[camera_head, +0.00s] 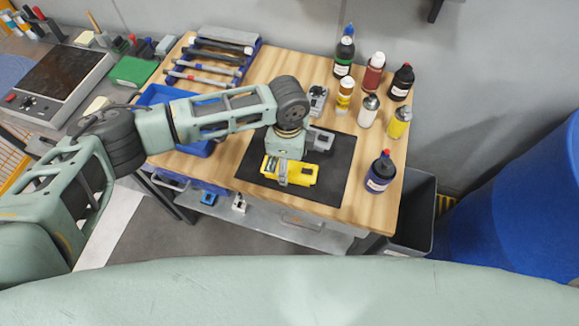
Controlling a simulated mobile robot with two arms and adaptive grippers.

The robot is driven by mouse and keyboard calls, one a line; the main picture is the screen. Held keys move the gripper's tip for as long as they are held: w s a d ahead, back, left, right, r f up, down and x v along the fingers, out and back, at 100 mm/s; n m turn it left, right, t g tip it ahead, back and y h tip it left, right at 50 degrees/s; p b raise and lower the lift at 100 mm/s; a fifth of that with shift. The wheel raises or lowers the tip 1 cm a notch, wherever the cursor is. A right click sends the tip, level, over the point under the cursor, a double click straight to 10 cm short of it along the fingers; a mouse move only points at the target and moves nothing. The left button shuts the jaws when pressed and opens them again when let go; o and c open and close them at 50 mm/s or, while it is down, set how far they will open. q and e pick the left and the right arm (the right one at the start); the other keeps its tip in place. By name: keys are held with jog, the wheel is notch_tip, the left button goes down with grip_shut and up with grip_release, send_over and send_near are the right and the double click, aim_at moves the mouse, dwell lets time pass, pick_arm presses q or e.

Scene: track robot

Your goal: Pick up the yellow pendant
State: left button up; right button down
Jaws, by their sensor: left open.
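The yellow pendant (303,173) is a small yellow box. It lies on the black mat (328,187) on the wooden workbench. My left arm comes in from the left and reaches down over the mat. My left gripper (277,168) is open, with its fingers at the left part of the pendant. The gripper covers some of the pendant, and I cannot tell whether the fingers touch it. My right gripper is out of view.
Several bottles, including a dark one (381,172), stand along the bench's right side. A grey device (319,141) sits behind the pendant. A blue tray (160,95) lies left, partly under my arm. A blue barrel (520,205) stands right of the bench. The mat's front right is clear.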

pick_arm(q)
jog(key=shift+f, duration=1)
jog(key=shift+c, duration=0.2)
